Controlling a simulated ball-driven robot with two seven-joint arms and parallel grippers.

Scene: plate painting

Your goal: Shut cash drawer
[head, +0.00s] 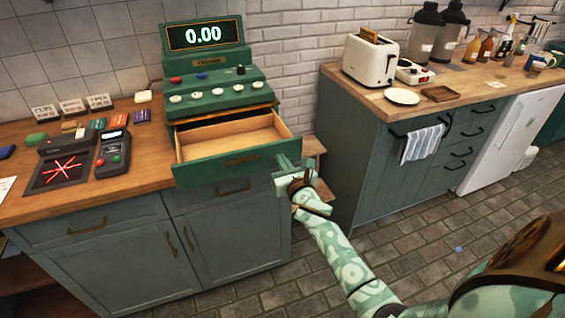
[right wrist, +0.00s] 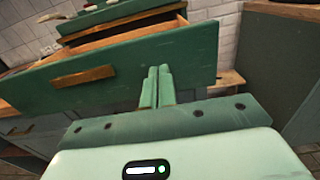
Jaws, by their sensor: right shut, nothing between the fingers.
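The green cash register (head: 210,70) stands on the wooden counter at the left, its display reading 0.00. Its cash drawer (head: 236,163) is pulled out, with an empty-looking wooden inside and a green front with a brass handle. The drawer front also shows in the right wrist view (right wrist: 130,65). My right gripper (head: 283,163) is shut and empty, at the right end of the drawer front. In the right wrist view its closed fingers (right wrist: 159,72) point at the drawer front, right of the handle. Whether they touch it I cannot tell. My left gripper is not in view.
A card terminal (head: 112,155) and a dark scanner pad (head: 62,172) sit on the counter left of the drawer. A second counter (head: 385,95) with a white toaster (head: 370,60) stands to the right.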

